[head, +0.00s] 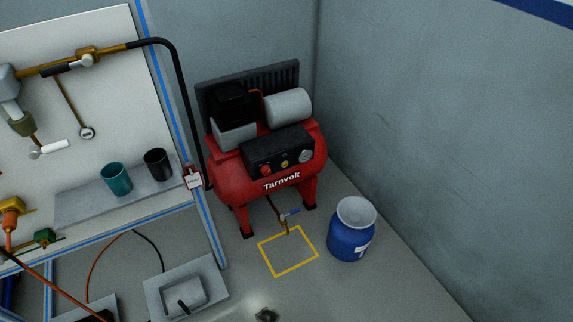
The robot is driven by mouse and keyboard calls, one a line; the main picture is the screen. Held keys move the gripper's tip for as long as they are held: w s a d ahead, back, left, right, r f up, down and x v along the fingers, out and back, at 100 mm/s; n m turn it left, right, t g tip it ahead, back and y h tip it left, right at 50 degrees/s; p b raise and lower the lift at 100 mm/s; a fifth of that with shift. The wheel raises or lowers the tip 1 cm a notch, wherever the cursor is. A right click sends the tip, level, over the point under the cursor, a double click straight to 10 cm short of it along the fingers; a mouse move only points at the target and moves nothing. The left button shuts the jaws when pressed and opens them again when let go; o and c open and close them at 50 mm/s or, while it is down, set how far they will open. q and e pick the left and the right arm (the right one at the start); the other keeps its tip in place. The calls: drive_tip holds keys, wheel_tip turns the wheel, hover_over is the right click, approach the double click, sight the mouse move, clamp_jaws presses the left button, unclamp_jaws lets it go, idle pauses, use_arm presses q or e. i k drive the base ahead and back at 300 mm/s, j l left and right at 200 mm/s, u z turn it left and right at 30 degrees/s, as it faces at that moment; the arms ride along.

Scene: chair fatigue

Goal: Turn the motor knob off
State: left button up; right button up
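The red air compressor (226,180) marked "Tarnvolt" stands on the floor in the corner in the head view. Its dark control panel (258,149) carries a red knob (266,170) at the left, a small yellow part (284,163) in the middle and a round gauge (306,156) at the right. The red knob is the likeliest motor knob, but its label and setting are too small to read. Neither of my grippers shows in the head view, and nothing touches the panel.
A blue drum (348,240) stands right of the compressor. A yellow floor square (288,252) lies in front, below a blue-handled drain valve (289,214). A blue-edged rig with a shelf (84,203) and cups stands at left. A small dark object (266,315) lies at the bottom edge.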

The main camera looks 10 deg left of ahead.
sight(266, 170)
drive_tip(key=i+l, duration=0.2)
drive_tip(key=l, duration=0.15)
drive_tip(key=i+l+u, duration=0.1)
drive_tip(key=l, duration=0.25)
drive_tip(key=i+l, duration=0.3)
drive_tip(key=i+l+u, duration=0.1)
drive_tip(key=l, duration=0.35)
drive_tip(key=i, duration=0.1)
